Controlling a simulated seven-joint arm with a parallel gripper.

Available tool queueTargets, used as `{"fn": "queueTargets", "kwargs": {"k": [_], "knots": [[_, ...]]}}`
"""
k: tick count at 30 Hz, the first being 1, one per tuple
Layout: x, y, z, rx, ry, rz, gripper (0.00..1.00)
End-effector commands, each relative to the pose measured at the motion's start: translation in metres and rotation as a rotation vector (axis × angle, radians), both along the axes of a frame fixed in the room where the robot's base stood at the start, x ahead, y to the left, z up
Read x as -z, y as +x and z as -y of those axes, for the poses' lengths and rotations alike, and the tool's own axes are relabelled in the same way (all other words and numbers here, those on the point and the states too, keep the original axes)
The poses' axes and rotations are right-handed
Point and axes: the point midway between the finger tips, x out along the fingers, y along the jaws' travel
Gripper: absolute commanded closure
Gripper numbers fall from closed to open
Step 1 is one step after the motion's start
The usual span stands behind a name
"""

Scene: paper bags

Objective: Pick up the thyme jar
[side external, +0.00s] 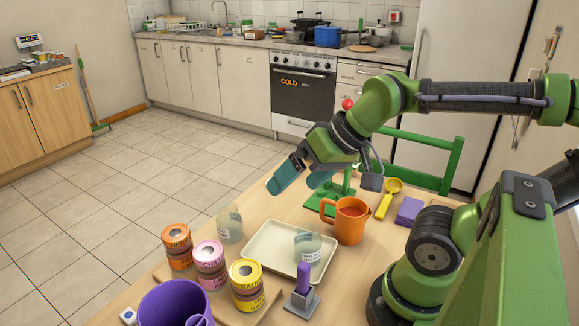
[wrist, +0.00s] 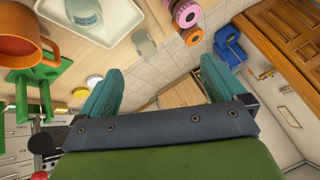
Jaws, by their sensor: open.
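Two clear jars with small labels are in view, and I cannot read which one is thyme. One jar (side external: 229,224) stands on the table beside the tray, near its far left corner; it also shows in the wrist view (wrist: 143,45). The other jar (side external: 307,246) is on the cream tray (side external: 262,262) and shows at the top of the wrist view (wrist: 84,14). My gripper (side external: 300,182) is open and empty, raised above the table's far edge, apart from both jars. Its teal fingers also frame the wrist view (wrist: 160,78).
Orange (side external: 177,246), pink (side external: 210,265) and yellow (side external: 246,285) tins stand left of the tray. An orange mug (side external: 349,222), a green stand (side external: 324,198) and a purple-handled tool in a grey holder (side external: 302,288) are close by. A purple pot (side external: 171,303) is in front.

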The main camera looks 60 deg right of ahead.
Motion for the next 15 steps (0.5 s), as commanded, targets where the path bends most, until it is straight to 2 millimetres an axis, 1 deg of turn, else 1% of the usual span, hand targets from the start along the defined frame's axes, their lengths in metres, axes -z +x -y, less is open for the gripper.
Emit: {"fn": "queueTargets", "kwargs": {"k": [11, 13, 15], "knots": [[0.000, 0.000, 0.000, 0.000, 0.000, 0.000, 0.01], [0.003, 0.001, 0.000, -0.001, 0.000, -0.014, 0.01], [0.011, 0.004, -0.001, -0.003, 0.000, -0.050, 0.01]]}}
